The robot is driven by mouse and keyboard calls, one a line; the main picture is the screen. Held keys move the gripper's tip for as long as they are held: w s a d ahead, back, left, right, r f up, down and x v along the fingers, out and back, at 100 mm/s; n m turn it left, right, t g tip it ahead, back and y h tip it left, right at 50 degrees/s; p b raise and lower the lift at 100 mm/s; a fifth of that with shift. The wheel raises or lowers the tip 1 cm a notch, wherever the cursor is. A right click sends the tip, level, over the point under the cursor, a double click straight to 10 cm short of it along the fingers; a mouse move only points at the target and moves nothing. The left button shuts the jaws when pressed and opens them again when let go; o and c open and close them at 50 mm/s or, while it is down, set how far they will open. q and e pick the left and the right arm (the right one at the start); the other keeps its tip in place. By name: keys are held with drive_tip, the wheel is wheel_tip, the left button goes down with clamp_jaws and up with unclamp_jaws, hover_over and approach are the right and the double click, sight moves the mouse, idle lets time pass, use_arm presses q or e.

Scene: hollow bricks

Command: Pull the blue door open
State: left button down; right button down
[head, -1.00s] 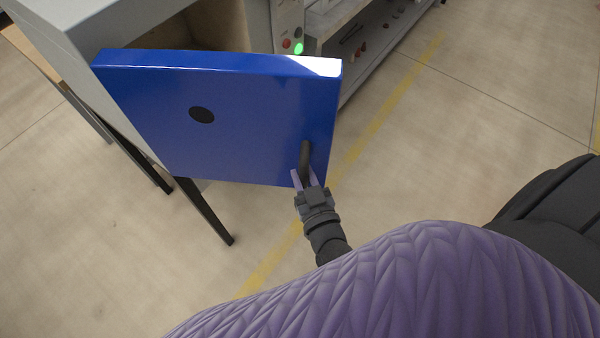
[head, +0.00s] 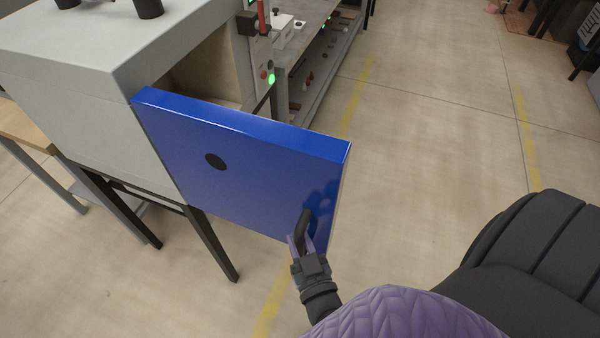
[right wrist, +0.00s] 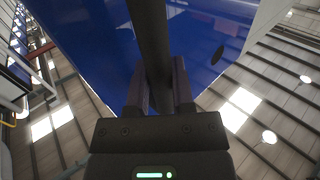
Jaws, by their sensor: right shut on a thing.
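The blue door (head: 240,165) stands swung open from the grey oven-like cabinet (head: 70,90), hinged on its left side. A dark round spot is on its face. Its dark bar handle (head: 304,222) is near the lower right edge. My right gripper (head: 303,243) is shut on the handle. In the right wrist view the dark handle (right wrist: 150,40) runs between the two fingers of my right gripper (right wrist: 162,85), with the blue door (right wrist: 90,40) behind. My left gripper is not in view.
The cabinet's opening (head: 205,75) shows behind the door. A control panel with a green light (head: 271,79) stands beside it. A grey workbench (head: 310,45) is at the back. Black stand legs (head: 215,245) are below the cabinet. The floor to the right is clear.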

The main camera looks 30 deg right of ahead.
drive_tip(key=shift+a, duration=0.15)
drive_tip(key=c, duration=0.5)
unclamp_jaws()
